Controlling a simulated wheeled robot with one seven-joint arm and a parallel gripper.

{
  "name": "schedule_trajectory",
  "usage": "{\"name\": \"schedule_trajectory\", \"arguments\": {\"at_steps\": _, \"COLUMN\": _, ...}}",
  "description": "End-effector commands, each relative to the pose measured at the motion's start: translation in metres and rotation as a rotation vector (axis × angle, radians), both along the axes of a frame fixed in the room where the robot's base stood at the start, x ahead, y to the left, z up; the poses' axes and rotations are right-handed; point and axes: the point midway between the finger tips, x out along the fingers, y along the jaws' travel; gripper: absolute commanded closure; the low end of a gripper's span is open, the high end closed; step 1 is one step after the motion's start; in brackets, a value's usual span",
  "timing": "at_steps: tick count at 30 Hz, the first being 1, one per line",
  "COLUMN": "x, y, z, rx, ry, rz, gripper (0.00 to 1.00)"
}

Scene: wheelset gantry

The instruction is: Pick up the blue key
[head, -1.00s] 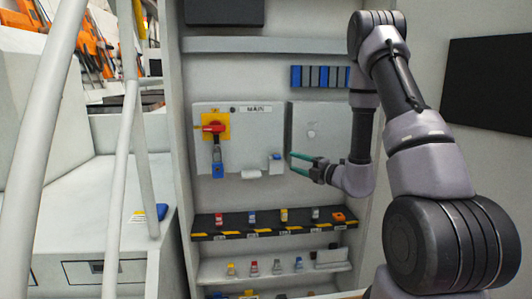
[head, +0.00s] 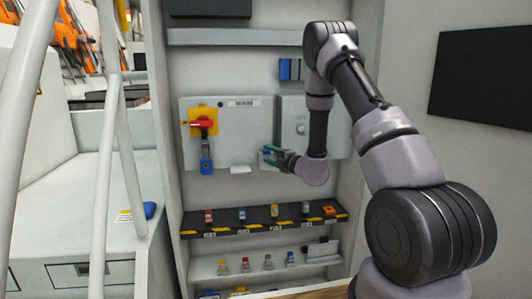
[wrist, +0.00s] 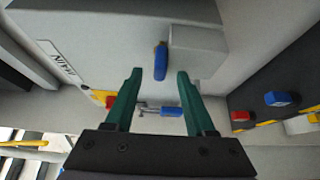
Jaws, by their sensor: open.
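The blue key (wrist: 161,60) sticks out from a small grey block (wrist: 198,50) on the panel marked MAIN. In the wrist view it lies between and just beyond the tips of my gripper (wrist: 158,74), which is open with nothing held. In the head view my gripper (head: 268,155) is at the lower right of the MAIN panel (head: 235,110), and its fingers largely hide the key and block. I cannot tell whether the fingers touch the key.
A red-handled switch on a yellow plate (head: 194,114) has a blue padlock (head: 206,167) hanging below it. The padlock also shows beyond my fingers in the wrist view (wrist: 170,111). A striped shelf (head: 262,226) with several small padlocks runs below. A grey box (head: 290,110) adjoins on the right.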

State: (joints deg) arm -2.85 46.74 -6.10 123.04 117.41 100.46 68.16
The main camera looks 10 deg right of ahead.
Motion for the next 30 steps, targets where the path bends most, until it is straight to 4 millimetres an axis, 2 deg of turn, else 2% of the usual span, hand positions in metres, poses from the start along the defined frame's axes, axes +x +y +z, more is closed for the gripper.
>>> {"name": "schedule_trajectory", "arguments": {"at_steps": 8, "x": 0.004, "y": 0.002, "z": 0.0, "rx": 0.001, "ry": 0.0, "rz": -0.002, "gripper": 0.45}}
{"name": "schedule_trajectory", "arguments": {"at_steps": 11, "x": 0.004, "y": 0.002, "z": 0.0, "rx": 0.001, "ry": 0.0, "rz": -0.001, "gripper": 0.79}}
{"name": "schedule_trajectory", "arguments": {"at_steps": 12, "x": 0.004, "y": 0.002, "z": 0.001, "rx": 0.001, "ry": 0.0, "rz": -0.001, "gripper": 0.95}}
{"name": "schedule_trajectory", "arguments": {"at_steps": 13, "x": 0.004, "y": 0.002, "z": 0.001, "rx": 0.001, "ry": -0.001, "rz": -0.001, "gripper": 1.0}}
{"name": "schedule_trajectory", "arguments": {"at_steps": 23, "x": 0.004, "y": 0.002, "z": 0.001, "rx": 0.001, "ry": -0.001, "rz": -0.001, "gripper": 1.0}}
{"name": "schedule_trajectory", "arguments": {"at_steps": 30, "x": 0.004, "y": 0.002, "z": 0.018, "rx": 0.0, "ry": -0.004, "rz": 0.0, "gripper": 1.0}}
